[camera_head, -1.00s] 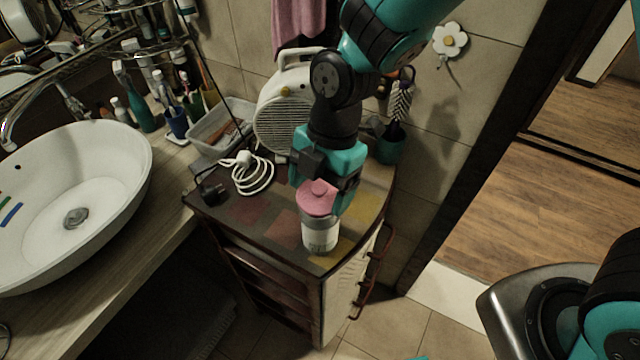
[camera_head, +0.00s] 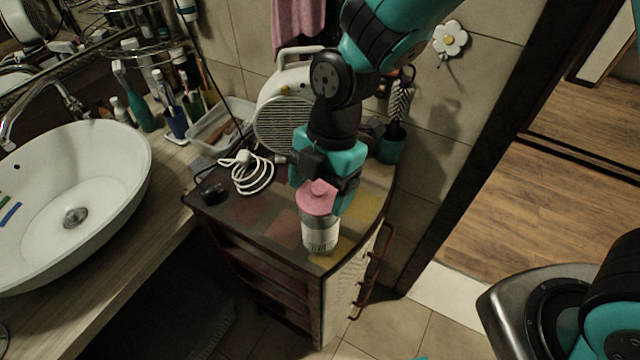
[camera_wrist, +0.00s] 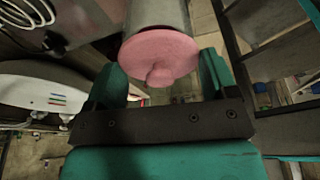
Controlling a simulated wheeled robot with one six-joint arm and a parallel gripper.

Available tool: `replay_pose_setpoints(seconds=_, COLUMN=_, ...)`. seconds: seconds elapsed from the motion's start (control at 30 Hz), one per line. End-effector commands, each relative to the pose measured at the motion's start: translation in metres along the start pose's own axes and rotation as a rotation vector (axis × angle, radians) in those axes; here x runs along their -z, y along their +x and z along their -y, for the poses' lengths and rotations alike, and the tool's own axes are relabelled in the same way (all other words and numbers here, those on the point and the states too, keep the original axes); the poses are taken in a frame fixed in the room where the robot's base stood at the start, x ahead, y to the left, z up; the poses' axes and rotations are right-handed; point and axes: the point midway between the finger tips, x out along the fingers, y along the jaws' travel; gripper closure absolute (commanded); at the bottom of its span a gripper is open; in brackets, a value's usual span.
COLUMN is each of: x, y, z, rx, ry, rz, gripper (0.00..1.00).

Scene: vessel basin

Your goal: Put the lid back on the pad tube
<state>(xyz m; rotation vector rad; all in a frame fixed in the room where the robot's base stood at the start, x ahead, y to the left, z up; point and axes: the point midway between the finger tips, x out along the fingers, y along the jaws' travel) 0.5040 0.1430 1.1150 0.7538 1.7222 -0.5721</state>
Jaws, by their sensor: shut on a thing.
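The pink lid (camera_head: 316,200) with a small knob is between the fingers of my gripper (camera_head: 325,190), which is shut on it. The pad tube (camera_head: 320,238) stands upright near the front edge of the small cabinet top, directly under the lid. The lid looks in line with the tube's top; I cannot tell whether it is fully seated or a little above the rim. In the wrist view the lid (camera_wrist: 160,58) shows its knob side, with the grey tube (camera_wrist: 158,14) behind it and my gripper's fingers (camera_wrist: 160,74) on either side.
A white fan heater (camera_head: 283,112) stands behind my gripper. A coiled white cable (camera_head: 252,178) lies to the left. A green cup (camera_head: 390,148) with a brush stands at the back right. The sink (camera_head: 70,195) is at the left. The cabinet top (camera_head: 245,212) is bare left of the tube.

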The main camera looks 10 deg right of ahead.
Motion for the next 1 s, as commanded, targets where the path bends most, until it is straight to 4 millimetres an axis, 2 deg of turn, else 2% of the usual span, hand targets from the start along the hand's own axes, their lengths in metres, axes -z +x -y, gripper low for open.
replay_pose_setpoints(seconds=0.47, x=-0.0001, y=0.0005, z=0.0000, rx=0.000, ry=0.000, rz=0.000, gripper=0.43)
replay_pose_setpoints(seconds=0.5, x=-0.0001, y=0.0005, z=0.0000, rx=0.000, ry=0.000, rz=0.000, gripper=0.19)
replay_pose_setpoints(seconds=0.6, x=-0.0001, y=0.0005, z=0.0000, rx=0.000, ry=0.000, rz=0.000, gripper=0.00)
replay_pose_setpoints(seconds=1.0, x=0.0004, y=-0.0013, z=0.0000, rx=0.000, ry=0.000, rz=0.000, gripper=0.00)
